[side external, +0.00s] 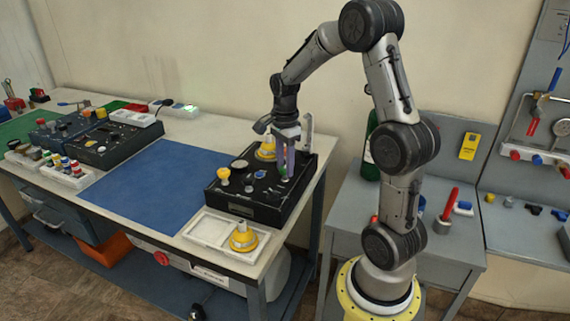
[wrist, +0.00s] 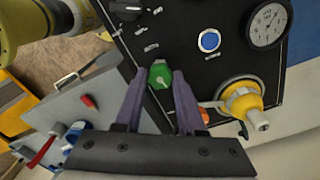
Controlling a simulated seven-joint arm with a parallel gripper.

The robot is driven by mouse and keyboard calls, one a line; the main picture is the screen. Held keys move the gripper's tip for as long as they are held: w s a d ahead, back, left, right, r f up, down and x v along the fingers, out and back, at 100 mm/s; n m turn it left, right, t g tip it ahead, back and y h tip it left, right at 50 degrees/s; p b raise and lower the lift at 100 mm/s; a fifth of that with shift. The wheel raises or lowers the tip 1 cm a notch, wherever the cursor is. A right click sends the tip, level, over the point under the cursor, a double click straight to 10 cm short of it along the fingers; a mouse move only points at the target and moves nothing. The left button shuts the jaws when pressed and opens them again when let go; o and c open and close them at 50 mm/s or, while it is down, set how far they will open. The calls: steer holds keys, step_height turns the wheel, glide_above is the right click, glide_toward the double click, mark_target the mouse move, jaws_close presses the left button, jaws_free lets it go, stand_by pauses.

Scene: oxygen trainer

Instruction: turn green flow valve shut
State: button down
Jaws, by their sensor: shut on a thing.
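The green flow valve (wrist: 160,75) is a green knob on the top of the black trainer box (side external: 243,213). In the wrist view it lies between the tips of my gripper's two purple-grey fingers (wrist: 158,84). In the side view my gripper (side external: 284,172) points down over the right part of the box, and its fingers hide most of the knob. My gripper is shut on the green valve. The valve's exact turn angle cannot be told.
Near the valve are a yellow fitting (wrist: 242,100), a blue button (wrist: 209,41), a gauge (wrist: 268,25) and a black knob (wrist: 126,9). A white tray (side external: 208,231) with a yellow cone piece (side external: 243,238) stands in front. The blue mat (side external: 150,185) is clear.

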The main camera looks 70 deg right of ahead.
steer(key=shift+r+m, duration=0.1)
steer(key=shift+m, duration=1.5)
steer(key=c, duration=0.5)
jaws_free()
step_height(320, 180, up, 14)
